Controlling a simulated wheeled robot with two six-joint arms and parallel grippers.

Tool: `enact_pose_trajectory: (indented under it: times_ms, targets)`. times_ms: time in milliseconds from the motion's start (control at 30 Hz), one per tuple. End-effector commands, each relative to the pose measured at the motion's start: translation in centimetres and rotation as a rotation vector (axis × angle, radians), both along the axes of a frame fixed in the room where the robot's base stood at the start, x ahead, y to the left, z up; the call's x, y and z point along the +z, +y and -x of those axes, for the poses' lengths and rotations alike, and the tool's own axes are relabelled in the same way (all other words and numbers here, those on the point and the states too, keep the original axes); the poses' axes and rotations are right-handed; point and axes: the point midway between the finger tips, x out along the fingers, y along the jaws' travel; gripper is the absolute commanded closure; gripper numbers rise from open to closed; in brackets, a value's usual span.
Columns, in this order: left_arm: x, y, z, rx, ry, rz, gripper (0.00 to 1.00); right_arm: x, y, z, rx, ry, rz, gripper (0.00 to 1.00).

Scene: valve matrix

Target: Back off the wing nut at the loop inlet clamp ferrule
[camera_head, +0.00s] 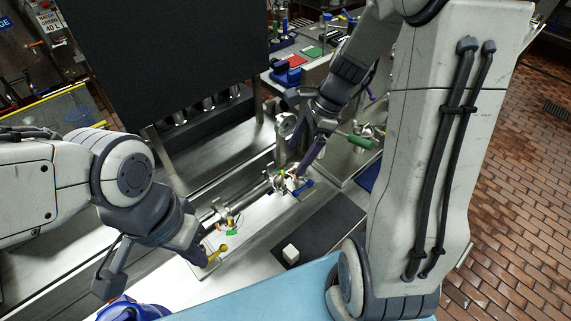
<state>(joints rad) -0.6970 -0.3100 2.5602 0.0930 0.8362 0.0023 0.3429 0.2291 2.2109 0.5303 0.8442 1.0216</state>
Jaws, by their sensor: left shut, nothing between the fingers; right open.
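A steel pipe run with clamps (232,212) lies across the metal bench in the middle of the head view. A cluster of small fittings (284,183) with orange, green and blue parts sits at its right end. My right gripper (304,166) reaches down from the upper right with open fingers, close by this cluster. My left gripper (202,256) is shut and empty, low at the left end of the pipe.
A green-handled valve (356,140) is to the right. A large black panel (170,55) blocks the back left.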

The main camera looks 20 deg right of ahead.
Motion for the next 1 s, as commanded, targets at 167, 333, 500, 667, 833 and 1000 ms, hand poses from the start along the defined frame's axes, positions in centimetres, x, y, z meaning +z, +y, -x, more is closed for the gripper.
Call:
enact_pose_trajectory:
  times_ms: [167, 333, 500, 667, 833, 1000]
  targets:
    - [0.0, 0.0, 0.0, 0.0, 0.0, 0.0, 1.0, -3.4, 1.6, -0.1, 0.007, 0.007, -0.001, 0.06]
    - [-0.1, 0.0, 0.0, 0.0, 0.0, 0.0, 1.0, -5.9, 2.5, -0.3, 0.006, 0.004, 0.0, 0.06]
    - [-0.2, 0.0, 0.0, 0.0, 0.0, 0.0, 1.0, -7.2, 3.0, -0.4, 0.005, 0.002, 0.002, 0.06]
    - [-0.2, 0.0, 0.0, 0.0, 0.0, 0.0, 1.0, -7.4, 2.9, -0.4, 0.002, 0.001, 0.002, 0.06]
    - [-0.2, 0.0, 0.0, 0.0, 0.0, 0.0, 1.0, -7.4, 2.9, -0.4, 0.002, 0.001, 0.002, 0.1]
    - [-0.2, 0.0, 0.0, 0.0, 0.0, 0.0, 1.0, -7.4, 2.9, -0.4, 0.003, 0.0, 0.002, 0.75]
